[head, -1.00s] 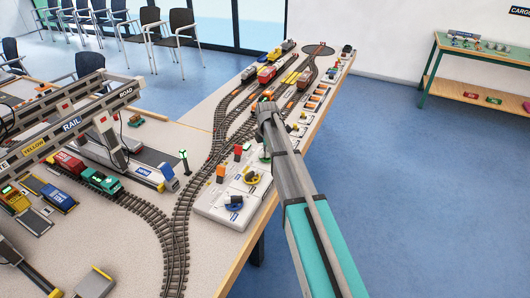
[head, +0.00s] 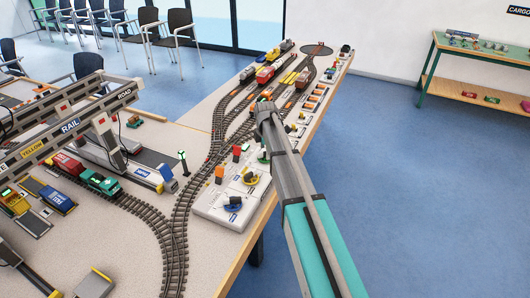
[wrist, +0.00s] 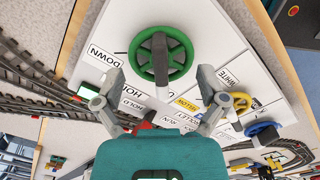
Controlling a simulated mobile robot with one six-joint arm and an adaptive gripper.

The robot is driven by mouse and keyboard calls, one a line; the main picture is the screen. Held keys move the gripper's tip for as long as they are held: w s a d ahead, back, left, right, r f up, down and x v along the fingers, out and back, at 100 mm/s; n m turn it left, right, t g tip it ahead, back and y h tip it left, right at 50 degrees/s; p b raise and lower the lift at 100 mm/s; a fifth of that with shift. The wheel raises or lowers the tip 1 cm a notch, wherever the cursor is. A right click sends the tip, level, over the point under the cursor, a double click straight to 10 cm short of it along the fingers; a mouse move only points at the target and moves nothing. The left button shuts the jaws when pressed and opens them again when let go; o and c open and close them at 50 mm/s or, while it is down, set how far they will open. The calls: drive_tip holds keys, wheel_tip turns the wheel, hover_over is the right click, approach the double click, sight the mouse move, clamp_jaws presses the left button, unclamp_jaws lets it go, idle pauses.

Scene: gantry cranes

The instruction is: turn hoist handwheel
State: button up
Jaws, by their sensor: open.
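The green hoist handwheel (wrist: 181,61) sits on a white control panel (wrist: 215,38) in the wrist view, with a grey handle or pointer bar reaching from its hub towards me. My gripper (wrist: 159,72) is open and empty. Its two fingers stand apart on either side of the wheel's near edge, and no contact shows. Labels on the panel include DOWN and HOLD; the hoist label is partly covered by a finger. In the head view the panel (head: 211,206) is at the table's right edge, and my arm hides the gripper.
A yellow handwheel (wrist: 245,104) and a blue handwheel (wrist: 264,130) are close to my right finger. Floor at right is clear.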

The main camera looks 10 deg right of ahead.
sight(265, 152)
wheel_tip(265, 152, up, 14)
drive_tip(key=m+p, duration=1.3)
drive_tip(key=m, duration=0.5)
drive_tip(key=shift+s+f, duration=0.25)
drive_tip(key=shift+f, duration=0.2)
wheel_tip(265, 152, down, 14)
drive_tip(key=b, duration=1.3)
drive_tip(key=shift+r+b, duration=0.25)
drive_tip(key=shift+b, duration=0.15)
drive_tip(key=c, duration=0.8)
